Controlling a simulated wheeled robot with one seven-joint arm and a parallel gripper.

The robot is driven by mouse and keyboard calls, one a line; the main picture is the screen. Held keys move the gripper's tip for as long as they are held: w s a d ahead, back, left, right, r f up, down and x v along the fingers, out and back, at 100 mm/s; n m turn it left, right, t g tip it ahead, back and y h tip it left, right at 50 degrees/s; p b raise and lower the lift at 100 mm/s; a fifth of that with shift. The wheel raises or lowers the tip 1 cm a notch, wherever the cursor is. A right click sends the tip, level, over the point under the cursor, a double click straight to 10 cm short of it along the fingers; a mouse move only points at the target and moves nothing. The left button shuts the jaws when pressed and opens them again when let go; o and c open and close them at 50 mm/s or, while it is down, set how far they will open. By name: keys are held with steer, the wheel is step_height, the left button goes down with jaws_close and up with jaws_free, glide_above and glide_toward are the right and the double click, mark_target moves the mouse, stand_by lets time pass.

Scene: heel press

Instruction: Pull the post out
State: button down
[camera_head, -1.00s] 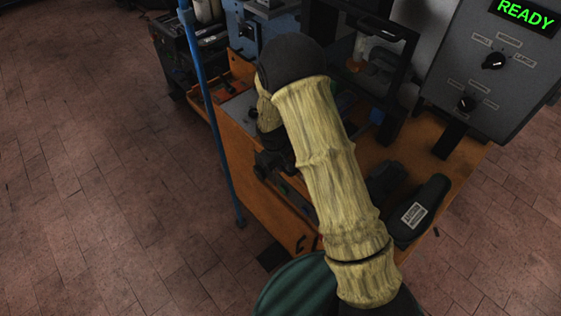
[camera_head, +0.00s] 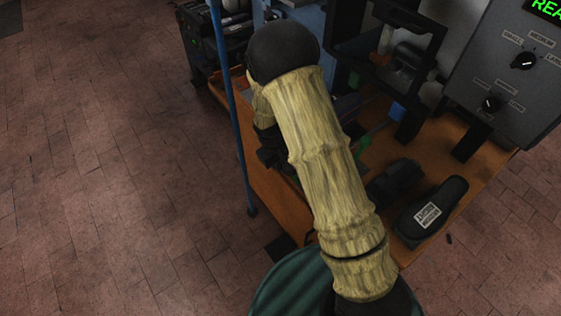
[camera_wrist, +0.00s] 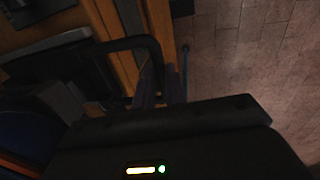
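No part that I can clearly tell as the post shows; my arm covers the middle of the press area in the head view. A black frame (camera_head: 405,18) of the machine stands on the orange-brown bench (camera_head: 436,150), behind my arm. My gripper (camera_wrist: 160,88) shows in the wrist view as a dark body with two bluish, finger-like shapes above it. A black curved bar (camera_wrist: 125,43) runs close to these shapes. It is too dark to tell whether they are apart, or touch or hold anything.
A grey control box (camera_head: 510,75) with knobs and a green display stands at the right. A black labelled object (camera_head: 432,207) and another dark item (camera_head: 395,180) lie on the bench. A blue upright pole (camera_head: 232,110) stands left of my arm. The tiled floor at left is clear.

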steer(key=c, duration=1.5)
jaws_free()
steer(key=shift+s+a, duration=0.15)
steer(key=shift+a, duration=0.15)
steer(key=shift+o, duration=0.2)
steer(key=shift+d, duration=0.1)
step_height(320, 180, up, 17)
steer(key=s+a+b, duration=0.1)
steer(key=a+b, duration=0.1)
steer(key=shift+s+a, duration=0.3)
steer(key=s+d+m+t+y, duration=0.1)
steer(key=s+d+m, duration=0.5)
steer(key=s+d, duration=0.7)
steer(key=shift+s+d+t+y, duration=0.2)
steer(key=shift+s+t+y, duration=0.1)
steer(key=shift+s, duration=0.35)
